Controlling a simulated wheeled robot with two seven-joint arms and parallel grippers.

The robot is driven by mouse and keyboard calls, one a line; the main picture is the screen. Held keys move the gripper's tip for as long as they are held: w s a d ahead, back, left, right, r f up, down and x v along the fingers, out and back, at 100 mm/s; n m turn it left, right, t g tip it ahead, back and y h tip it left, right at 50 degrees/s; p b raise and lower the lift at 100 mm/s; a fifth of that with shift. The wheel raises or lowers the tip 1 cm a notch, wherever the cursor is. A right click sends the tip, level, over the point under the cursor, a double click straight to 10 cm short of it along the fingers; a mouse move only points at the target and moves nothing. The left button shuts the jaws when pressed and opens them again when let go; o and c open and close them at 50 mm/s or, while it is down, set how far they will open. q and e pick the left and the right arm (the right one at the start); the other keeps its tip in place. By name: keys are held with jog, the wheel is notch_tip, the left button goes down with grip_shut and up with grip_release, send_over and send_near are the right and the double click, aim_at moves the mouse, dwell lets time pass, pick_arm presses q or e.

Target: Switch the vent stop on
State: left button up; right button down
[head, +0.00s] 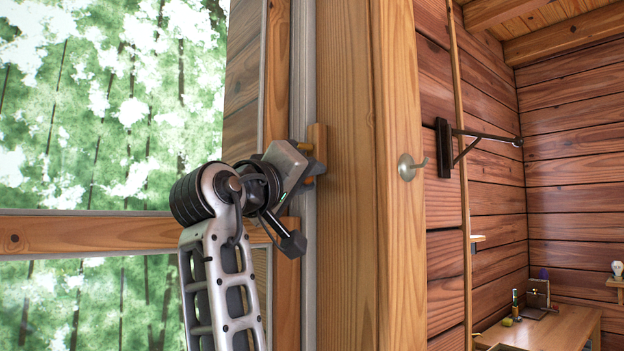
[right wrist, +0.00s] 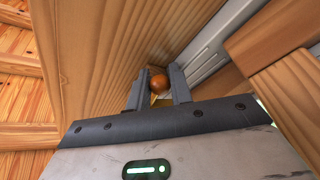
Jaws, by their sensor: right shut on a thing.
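My right gripper (head: 311,164) is up against the window frame in the head view, at the edge beside the thick wooden post. A small wooden block (head: 319,139) shows just behind the fingers in the head view. I cannot read the stop's on or off position. My left gripper is not in view.
The window frame (head: 120,233) with glass and green trees fills the left. A black wall bracket (head: 445,148) and a desk (head: 540,330) are farther right.

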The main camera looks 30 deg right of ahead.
jog(key=shift+w+a+m+h, duration=0.1)
jog(key=shift+w+m+h, duration=0.3)
jog(key=shift+m, duration=0.5)
jog(key=shift+w+m, duration=0.15)
jog(key=shift+m, duration=0.35)
jog(key=shift+g, duration=0.3)
jog(key=shift+r, duration=0.1)
jog(key=c, duration=1.5)
grip_release()
jog(key=shift+o, duration=1)
jog(key=shift+w, duration=0.1)
